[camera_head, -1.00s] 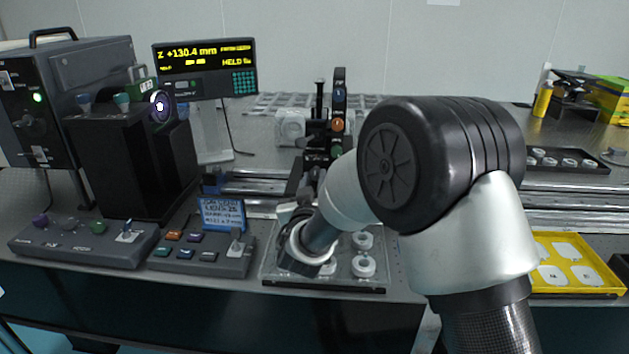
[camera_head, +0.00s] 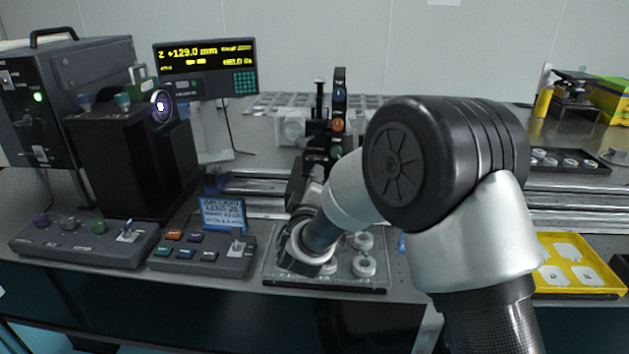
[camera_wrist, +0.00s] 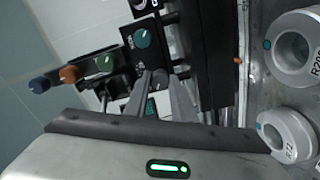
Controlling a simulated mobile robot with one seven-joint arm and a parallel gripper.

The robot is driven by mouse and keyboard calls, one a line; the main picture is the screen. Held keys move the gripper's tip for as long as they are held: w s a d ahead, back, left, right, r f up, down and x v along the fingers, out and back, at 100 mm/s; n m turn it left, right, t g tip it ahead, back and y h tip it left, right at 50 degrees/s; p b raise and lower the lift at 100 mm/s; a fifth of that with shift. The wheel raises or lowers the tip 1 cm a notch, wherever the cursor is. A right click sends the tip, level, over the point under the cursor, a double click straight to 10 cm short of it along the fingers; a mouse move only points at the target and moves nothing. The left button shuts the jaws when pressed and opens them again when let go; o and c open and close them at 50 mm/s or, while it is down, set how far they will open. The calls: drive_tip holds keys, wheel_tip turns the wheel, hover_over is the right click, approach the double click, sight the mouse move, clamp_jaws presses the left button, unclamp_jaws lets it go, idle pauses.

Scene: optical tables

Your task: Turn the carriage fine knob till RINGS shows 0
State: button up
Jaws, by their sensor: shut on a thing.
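My gripper (camera_wrist: 161,84) is shut on a small grey knob (camera_wrist: 160,77), which I take to be the carriage fine knob; its fingers hide much of it. In the head view my arm hides the fingertips, and the wrist is low in front of the rail carriage (camera_head: 303,187). The readout box (camera_head: 206,69) at the back left shows "Z +129.0 mm" in yellow, with smaller lines below that I cannot read surely. I cannot make out a RINGS value.
A clear tray with white lens rings (camera_head: 364,266) lies under my wrist. Control boxes (camera_head: 203,258) and a blue label card (camera_head: 222,213) stand left. A yellow tray (camera_head: 552,237) lies right.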

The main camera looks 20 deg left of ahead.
drive_tip(key=shift+w+d+f+n+p, duration=0.15)
drive_tip(key=shift+n+p, duration=1.2)
drive_tip(key=shift+n, duration=4.25)
drive_tip(key=shift+s+d+r+n+p, duration=0.1)
drive_tip(key=shift+n+p, duration=1.25)
drive_tip(key=shift+n, duration=4.25)
drive_tip(key=shift+w+d+f+n+p, duration=0.15)
drive_tip(key=shift+n+p, duration=1.2)
drive_tip(key=shift+n, duration=4.25)
drive_tip(key=o, duration=1.1)
drive_tip(key=shift+d+r, duration=0.1)
drive_tip(key=shift+r, duration=0.05)
drive_tip(key=shift+c, duration=0.2)
drive_tip(key=shift+s+a+n, duration=0.2)
drive_tip(key=shift+a+n, duration=0.1)
